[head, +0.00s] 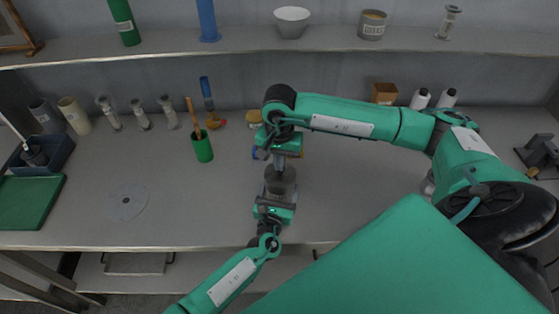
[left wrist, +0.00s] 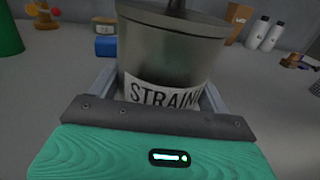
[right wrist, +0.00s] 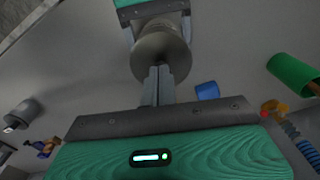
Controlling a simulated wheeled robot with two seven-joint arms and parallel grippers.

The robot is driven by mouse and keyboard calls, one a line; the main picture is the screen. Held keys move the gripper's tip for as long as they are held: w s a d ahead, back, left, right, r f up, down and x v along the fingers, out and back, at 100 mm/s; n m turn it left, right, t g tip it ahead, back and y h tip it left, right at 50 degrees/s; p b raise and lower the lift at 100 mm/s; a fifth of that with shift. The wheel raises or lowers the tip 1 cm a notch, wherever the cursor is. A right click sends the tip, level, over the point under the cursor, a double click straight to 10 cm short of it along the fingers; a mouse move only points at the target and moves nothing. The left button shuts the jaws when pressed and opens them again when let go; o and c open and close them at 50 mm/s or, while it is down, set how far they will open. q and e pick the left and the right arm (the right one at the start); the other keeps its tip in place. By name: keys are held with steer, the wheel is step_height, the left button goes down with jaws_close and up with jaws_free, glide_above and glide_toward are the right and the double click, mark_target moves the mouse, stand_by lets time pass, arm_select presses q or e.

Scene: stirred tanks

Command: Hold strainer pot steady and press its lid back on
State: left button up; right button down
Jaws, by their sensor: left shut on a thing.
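The strainer pot (head: 281,181) is a grey metal pot standing on the grey table; its label reads "STRAIN" in the left wrist view (left wrist: 165,62). My left gripper (head: 277,194) is shut around the pot's sides, one finger on each side. The lid (left wrist: 175,17) lies on top of the pot, with a dark upright piece above its middle, cut off by the picture edge. My right gripper (right wrist: 160,72) points down at the lid, which also shows in the right wrist view (right wrist: 158,48). Its fingers are together, their tips at the lid's middle. Whether they touch it is unclear.
A green cup (head: 202,146) with tools stands left of the pot. A blue block (left wrist: 106,46) lies behind it. The table in front of the disc is free.

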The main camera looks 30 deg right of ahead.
steer(key=shift+r, duration=3.45)
arm_select(q)
steer(key=o, duration=1)
steer(key=shift+o, duration=0.2)
